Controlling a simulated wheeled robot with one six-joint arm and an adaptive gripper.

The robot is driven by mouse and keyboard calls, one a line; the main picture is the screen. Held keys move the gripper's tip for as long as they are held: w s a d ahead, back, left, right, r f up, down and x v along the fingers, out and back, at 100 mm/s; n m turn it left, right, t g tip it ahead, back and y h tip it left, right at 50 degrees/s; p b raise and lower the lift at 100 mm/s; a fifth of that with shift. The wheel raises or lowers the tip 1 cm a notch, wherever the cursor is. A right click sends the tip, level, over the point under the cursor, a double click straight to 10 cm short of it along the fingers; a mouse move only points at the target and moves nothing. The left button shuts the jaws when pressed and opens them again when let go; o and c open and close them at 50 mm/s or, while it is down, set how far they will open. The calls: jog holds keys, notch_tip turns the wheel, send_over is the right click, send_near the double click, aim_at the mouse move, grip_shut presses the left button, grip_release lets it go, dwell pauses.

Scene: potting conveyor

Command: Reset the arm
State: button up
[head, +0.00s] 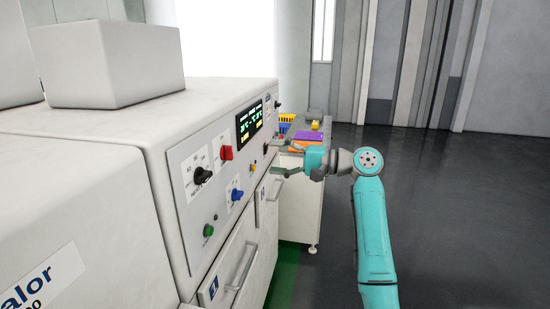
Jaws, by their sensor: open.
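My gripper (285,160) is at the end of my teal arm, right of the middle of the head view. Its fingers point left toward the control panel front of a large white machine (95,148). They are apart and I see nothing between them. The fingertips are close to the machine's front; I cannot tell whether they touch it. The arm is bent, with its forearm rising from the bottom right.
The machine's panel carries a red knob (226,153), a black knob (202,175), a blue knob (236,194), a green button (208,230) and a lit display (250,122). Behind my gripper stands a white cart (300,215) with coloured items. Dark floor (450,210) is clear at right.

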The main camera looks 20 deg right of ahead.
jog(key=s+a+f+m+t+h, duration=0.1)
jog(key=s+a+f+h, duration=0.15)
jog(key=f, duration=0.95)
jog(key=s+a+f+m+t+h, duration=0.1)
jog(key=s+f+m+t+h, duration=0.2)
jog(key=f, duration=0.8)
jog(key=s+a+f+h, duration=0.2)
jog(key=s+f+h, duration=0.15)
jog(key=f, duration=0.85)
jog(key=s+a+f+h, duration=0.2)
jog(key=s+f, duration=0.7)
jog(key=s, duration=0.3)
jog(key=s+a+f+n+h, duration=0.1)
jog(key=s+f+n+h, duration=0.1)
jog(key=s, duration=0.8)
jog(key=s+f+n+h, duration=0.1)
jog(key=s+n+h, duration=0.1)
jog(key=s, duration=0.8)
jog(key=s+r+n, duration=0.3)
jog(key=s+r, duration=0.3)
jog(key=s, duration=0.3)
jog(key=s+a+r+n, duration=0.1)
jog(key=s+r+n, duration=0.3)
jog(key=s, duration=0.6)
jog(key=shift+s+r, duration=0.2)
jog(key=shift+r, duration=0.9)
